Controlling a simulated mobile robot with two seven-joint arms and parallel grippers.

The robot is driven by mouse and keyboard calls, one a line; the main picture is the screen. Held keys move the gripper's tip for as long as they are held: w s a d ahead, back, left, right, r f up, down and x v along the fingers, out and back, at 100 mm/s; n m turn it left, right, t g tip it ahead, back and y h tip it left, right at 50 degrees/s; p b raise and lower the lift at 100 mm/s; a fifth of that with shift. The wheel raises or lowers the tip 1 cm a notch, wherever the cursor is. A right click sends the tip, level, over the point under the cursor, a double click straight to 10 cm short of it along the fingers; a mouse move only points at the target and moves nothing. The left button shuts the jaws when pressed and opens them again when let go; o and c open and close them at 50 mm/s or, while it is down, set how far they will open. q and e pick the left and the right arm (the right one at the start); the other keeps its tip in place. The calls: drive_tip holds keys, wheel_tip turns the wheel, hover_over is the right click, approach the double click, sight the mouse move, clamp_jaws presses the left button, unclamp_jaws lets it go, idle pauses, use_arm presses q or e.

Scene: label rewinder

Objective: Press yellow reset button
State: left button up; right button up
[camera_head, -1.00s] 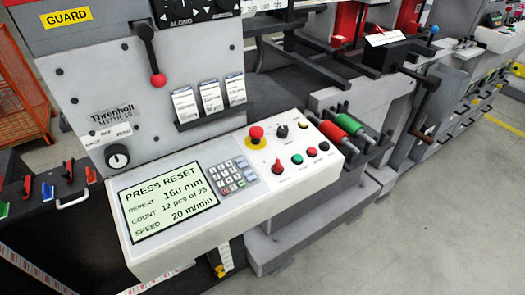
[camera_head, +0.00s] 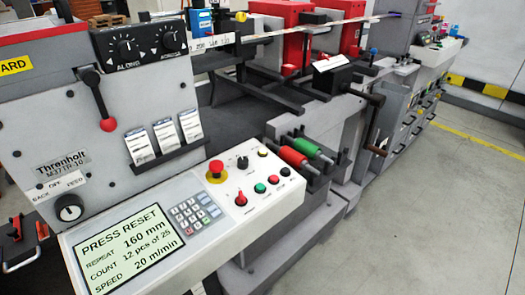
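The control panel (camera_head: 190,262) is a white sloped box in the lower middle of the head view. A small yellow button (camera_head: 262,152) sits near the panel's far edge, right of a black knob (camera_head: 242,162). A red mushroom button on a yellow base (camera_head: 216,171) stands left of that knob. The display (camera_head: 128,247) reads "PRESS RESET", repeat 160 mm, count 12 pcs of 25, speed 20 m/min. Neither of my grippers is in view.
A keypad (camera_head: 194,213) adjoins the display. Red and green rollers (camera_head: 300,152) stand just beyond the panel. Floor at right is clear.

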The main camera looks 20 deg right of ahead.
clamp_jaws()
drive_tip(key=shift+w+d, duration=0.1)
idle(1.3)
